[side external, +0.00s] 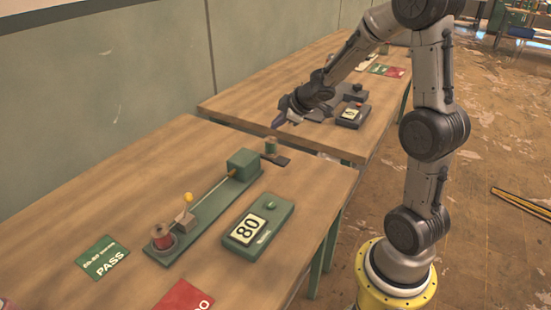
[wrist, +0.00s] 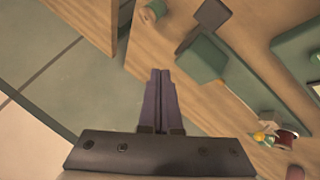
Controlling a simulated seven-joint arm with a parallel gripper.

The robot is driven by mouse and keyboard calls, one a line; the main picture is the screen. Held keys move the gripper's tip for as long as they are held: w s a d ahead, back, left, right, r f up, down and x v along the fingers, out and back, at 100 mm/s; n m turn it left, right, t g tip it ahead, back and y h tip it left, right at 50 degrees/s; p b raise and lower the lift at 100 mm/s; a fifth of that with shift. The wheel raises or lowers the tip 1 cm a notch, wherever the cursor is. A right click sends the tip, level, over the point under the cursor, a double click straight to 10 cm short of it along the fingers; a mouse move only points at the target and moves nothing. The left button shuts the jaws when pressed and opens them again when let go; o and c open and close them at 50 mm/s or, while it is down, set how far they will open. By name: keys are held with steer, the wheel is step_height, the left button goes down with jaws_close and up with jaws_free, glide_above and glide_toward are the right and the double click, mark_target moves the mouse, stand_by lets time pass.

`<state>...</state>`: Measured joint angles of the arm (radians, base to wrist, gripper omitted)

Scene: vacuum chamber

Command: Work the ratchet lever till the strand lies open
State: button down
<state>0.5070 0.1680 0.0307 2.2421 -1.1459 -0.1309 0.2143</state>
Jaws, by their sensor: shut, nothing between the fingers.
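A long green fixture (side external: 205,210) lies on the near table. It has a green block (side external: 243,164) at its far end and a red spool (side external: 161,237) at its near end. A small lever with a yellow knob (side external: 188,197) stands up near the red spool. A thin pale strand (side external: 212,188) runs from the block toward the lever. In the wrist view, the block (wrist: 203,57) and yellow knob (wrist: 259,137) lie right of my gripper (wrist: 162,74). My gripper (side external: 278,122) is shut and empty, above and beyond the block, apart from the fixture.
A counter box (side external: 258,222) reading 80 lies beside the fixture. A green PASS card (side external: 102,257) and a red card (side external: 185,297) lie nearby. A green spool (side external: 271,146) stands beyond the block. A second table (side external: 240,107) behind holds another dark counter box (side external: 349,116).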

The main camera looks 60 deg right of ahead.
mark_target(278, 159)
steer(key=shift+s+f, duration=0.2)
steer(key=shift+f, duration=4.05)
steer(key=shift+f, duration=0.1)
steer(key=shift+f, duration=0.3)
steer(key=shift+s+f, duration=0.15)
steer(key=shift+f, duration=1.35)
stand_by(0.5)
steer(key=shift+r, duration=1.8)
